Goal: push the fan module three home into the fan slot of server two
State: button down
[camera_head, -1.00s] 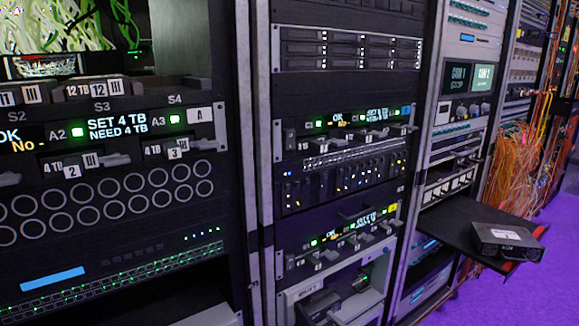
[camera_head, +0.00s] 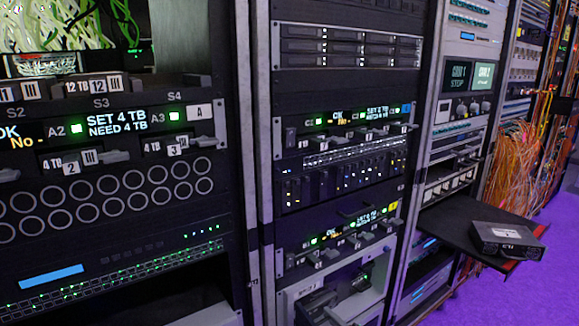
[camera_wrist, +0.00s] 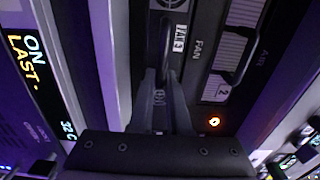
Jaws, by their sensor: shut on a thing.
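In the wrist view, fan module three (camera_wrist: 180,38) is a dark module with a white label reading 3 and a round grille at the top edge. My gripper (camera_wrist: 165,82) is shut on its upright handle, and the fingers hide the handle's lower part. The word FAN is printed on the dark panel (camera_wrist: 198,52) right beside the module. How deep the module sits in its slot cannot be told. In the head view, a grey-framed unit (camera_head: 300,287) at the bottom has dark shapes in its opening; I cannot make out the module there.
A display (camera_wrist: 32,65) stands at the left. In the head view, a shelf (camera_head: 450,222) juts out at right with a dark box (camera_head: 507,240) on it.

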jog(key=shift+x, duration=1)
jog(key=c, duration=0.8)
grip_release()
jog(key=shift+s+f, duration=0.1)
jog(key=p+v, duration=0.4)
jog(key=v, duration=1.3)
jog(key=shift+d+r, duration=0.1)
jog(key=shift+r, duration=0.15)
